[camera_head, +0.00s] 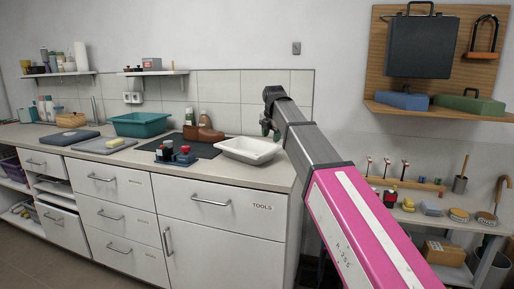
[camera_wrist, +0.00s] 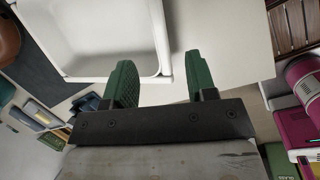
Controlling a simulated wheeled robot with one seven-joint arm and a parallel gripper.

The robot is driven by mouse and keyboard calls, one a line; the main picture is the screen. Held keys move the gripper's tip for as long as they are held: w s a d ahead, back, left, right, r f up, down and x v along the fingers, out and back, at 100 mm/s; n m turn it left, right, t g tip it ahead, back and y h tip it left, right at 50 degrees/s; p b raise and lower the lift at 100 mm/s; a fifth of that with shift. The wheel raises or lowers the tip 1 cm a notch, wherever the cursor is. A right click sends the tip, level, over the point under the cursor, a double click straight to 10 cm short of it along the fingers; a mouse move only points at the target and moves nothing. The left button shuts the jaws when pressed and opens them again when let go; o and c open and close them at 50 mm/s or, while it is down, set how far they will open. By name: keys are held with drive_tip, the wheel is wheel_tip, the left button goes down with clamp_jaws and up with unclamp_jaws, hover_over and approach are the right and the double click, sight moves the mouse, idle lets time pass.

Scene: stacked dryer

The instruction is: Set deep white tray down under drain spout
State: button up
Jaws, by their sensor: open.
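The deep white tray (camera_head: 245,157) sits empty on the right end of the counter. In the wrist view the tray (camera_wrist: 105,40) fills the upper left, with its corner close to my fingers. My gripper (camera_wrist: 159,58) is open, with two green fingers pointing toward the tray. The tray's side wall shows between the fingers in the picture; I cannot tell if they are down around it. In the head view my gripper (camera_head: 268,130) is at the tray's back right corner, partly hidden by my arm. I see no drain spout in either view.
A workbench with tools stands at the right, below a pegboard shelf (camera_head: 440,112). Wall shelves hang above the counter.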

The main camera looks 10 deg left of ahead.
sight(268, 152)
drive_tip(key=f, duration=0.3)
drive_tip(key=w+a+f+g+y, duration=0.1)
drive_tip(key=f, duration=0.3)
drive_tip(key=a+f+g, duration=0.1)
drive_tip(key=f, duration=0.2)
drive_tip(key=shift+w+f, duration=0.25)
drive_tip(key=shift+w, duration=0.05)
clamp_jaws()
